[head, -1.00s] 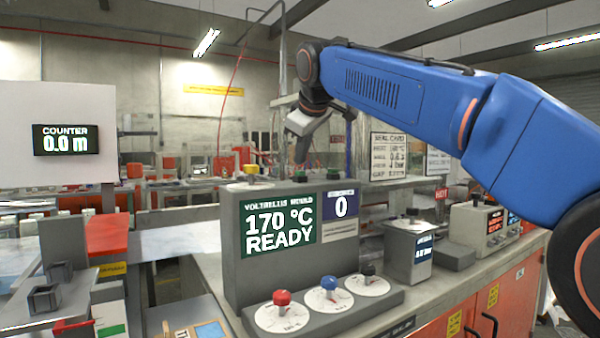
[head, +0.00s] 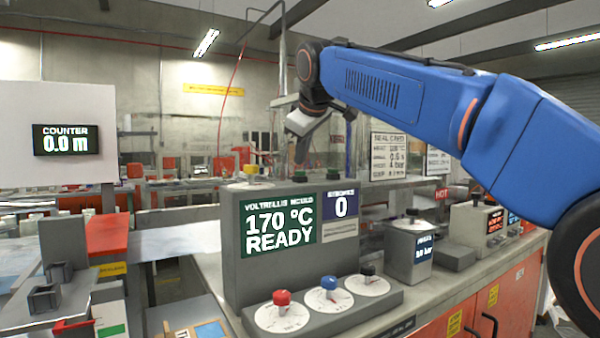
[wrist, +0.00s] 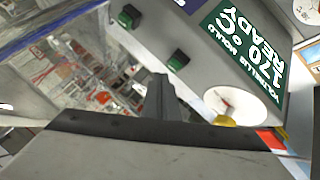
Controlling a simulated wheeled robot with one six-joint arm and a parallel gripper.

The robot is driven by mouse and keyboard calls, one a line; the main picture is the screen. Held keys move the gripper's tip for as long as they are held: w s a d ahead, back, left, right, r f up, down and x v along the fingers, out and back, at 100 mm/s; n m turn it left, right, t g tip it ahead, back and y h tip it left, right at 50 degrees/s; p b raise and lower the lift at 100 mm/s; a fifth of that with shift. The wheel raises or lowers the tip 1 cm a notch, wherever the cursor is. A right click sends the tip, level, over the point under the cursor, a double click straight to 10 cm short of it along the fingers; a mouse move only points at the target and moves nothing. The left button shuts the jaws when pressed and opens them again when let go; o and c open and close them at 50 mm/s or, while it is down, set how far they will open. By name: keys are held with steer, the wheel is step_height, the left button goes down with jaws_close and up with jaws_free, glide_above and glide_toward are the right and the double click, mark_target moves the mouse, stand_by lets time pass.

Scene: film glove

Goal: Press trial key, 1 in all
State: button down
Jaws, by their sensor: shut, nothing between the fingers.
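The grey console has a green screen (head: 279,226) reading "170 °C READY" and a blue counter (head: 341,206) reading 0. Two green keys, left (head: 301,176) and right (head: 333,174), stand on its top; the wrist view also shows two green keys, one (wrist: 130,17) near the top and one (wrist: 178,60) lower down. No trial label is readable on either. My gripper (head: 301,150) hangs above and behind the console top, its fingertips hard to make out. In the wrist view the dark finger end (wrist: 160,95) is shut and empty, apart from the keys.
A yellow knob (head: 251,170) sits on the console's left top. Red (head: 282,297), blue (head: 329,283) and black (head: 368,270) knobs stand on dials in front. A grey box (head: 408,250) with a black knob is to the right. A counter display (head: 66,139) reads 0.0 m.

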steer(key=shift+f, duration=0.15)
stand_by(0.7)
steer(key=shift+f, duration=0.25)
steer(key=shift+f, duration=0.5)
stand_by(1.1)
steer(key=shift+r, duration=0.9)
steer(key=shift+r, duration=2.5)
